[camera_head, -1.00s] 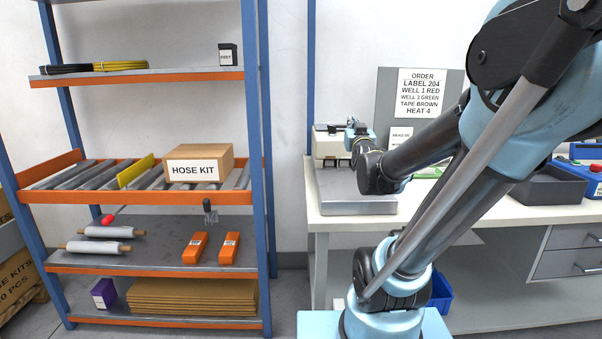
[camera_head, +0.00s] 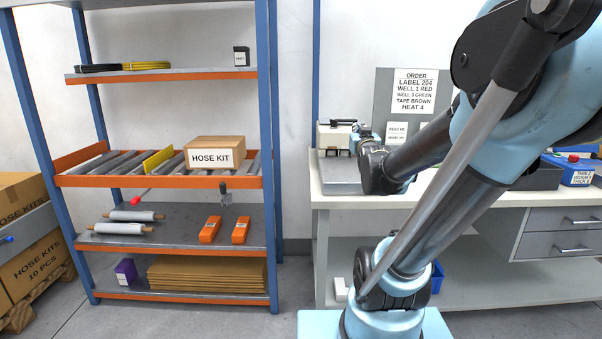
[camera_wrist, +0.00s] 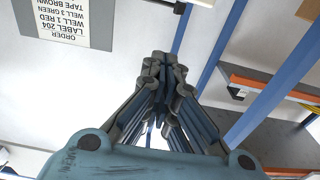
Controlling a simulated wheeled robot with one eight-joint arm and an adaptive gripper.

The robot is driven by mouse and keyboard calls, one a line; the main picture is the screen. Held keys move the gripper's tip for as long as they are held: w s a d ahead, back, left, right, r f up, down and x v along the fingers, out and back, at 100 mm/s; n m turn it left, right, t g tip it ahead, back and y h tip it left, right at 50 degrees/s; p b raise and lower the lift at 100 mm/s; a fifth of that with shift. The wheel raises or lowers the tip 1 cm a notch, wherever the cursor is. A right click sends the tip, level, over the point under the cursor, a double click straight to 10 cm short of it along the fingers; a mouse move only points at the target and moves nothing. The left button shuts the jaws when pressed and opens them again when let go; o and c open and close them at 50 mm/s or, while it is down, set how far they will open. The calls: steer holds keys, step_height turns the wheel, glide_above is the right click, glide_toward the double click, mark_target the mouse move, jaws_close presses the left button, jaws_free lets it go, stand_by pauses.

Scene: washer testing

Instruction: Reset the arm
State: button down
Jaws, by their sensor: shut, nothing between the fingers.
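My arm reaches up from its light blue base in the head view, folds over at the upper right, and comes back down toward the workbench (camera_head: 330,188). The wrist end hangs in front of the bench's left part; the gripper's fingers are hidden there. In the wrist view my gripper (camera_wrist: 163,62) is shut, its dark fingertips together with nothing between them. The order sign (camera_head: 413,92) shows behind the arm and appears upside down in the wrist view (camera_wrist: 73,18).
A blue and orange shelf rack (camera_head: 160,182) stands left, holding a HOSE KIT box (camera_head: 216,153), rollers and orange tools. Cartons (camera_head: 35,262) stand at far left. A grey metal plate (camera_head: 337,172) lies on the bench near my wrist. Floor shows between rack and bench.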

steer(key=s+f+g, duration=0.4)
steer(key=s+f, duration=0.1)
steer(key=f, duration=0.3)
steer(key=s+f+g, duration=0.4)
steer(key=f, duration=0.5)
steer(key=s+f+g, duration=0.4)
steer(key=s, duration=0.5)
steer(key=s+f+g, duration=0.4)
steer(key=s+f, duration=0.1)
steer(key=s, duration=0.4)
steer(key=shift+s+f+g, duration=0.2)
steer(key=shift+s+g, duration=0.1)
steer(key=shift+d, duration=0.1)
steer(key=shift+w+f, duration=0.2)
steer(key=shift+w, duration=0.25)
